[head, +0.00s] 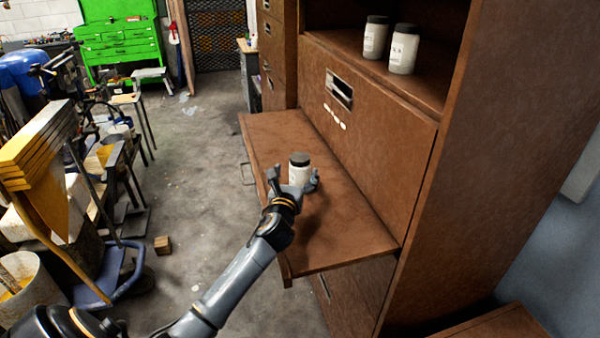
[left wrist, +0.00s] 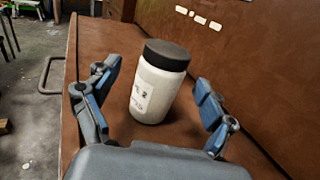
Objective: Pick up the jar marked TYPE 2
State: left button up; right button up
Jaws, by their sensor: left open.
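A white jar with a black lid (head: 300,171) stands upright on the brown pull-out surface (head: 345,225) of the cabinet. In the left wrist view the same jar (left wrist: 159,85) stands between my open fingers, its label facing partly toward me; a "2" seems to show, but the rest of the print is too small to read. My left gripper (head: 292,182) is open, its fingers (left wrist: 158,105) on either side of the jar with gaps. Two similar jars stand on the upper shelf, one (head: 375,38) behind the other (head: 404,48); their labels are unreadable. My right gripper is not in view.
The cabinet front (head: 365,125) rises just right of the jar, with a metal handle (head: 339,90). A cluttered work area with yellow-topped boards (head: 40,140) lies left. A small wooden block (head: 162,245) lies on the floor. The concrete floor between is mostly clear.

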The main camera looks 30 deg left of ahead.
pick_arm(q)
jog(key=x, duration=0.3)
jog(key=shift+w+r+p, duration=0.15)
jog(key=shift+w+p, duration=0.2)
jog(key=shift+w+a, duration=0.1)
jog(key=shift+w, duration=0.4)
jog(key=shift+s, duration=0.15)
jog(key=shift+c, duration=0.9)
jog(key=c, duration=1.5)
jog(key=shift+r, duration=0.1)
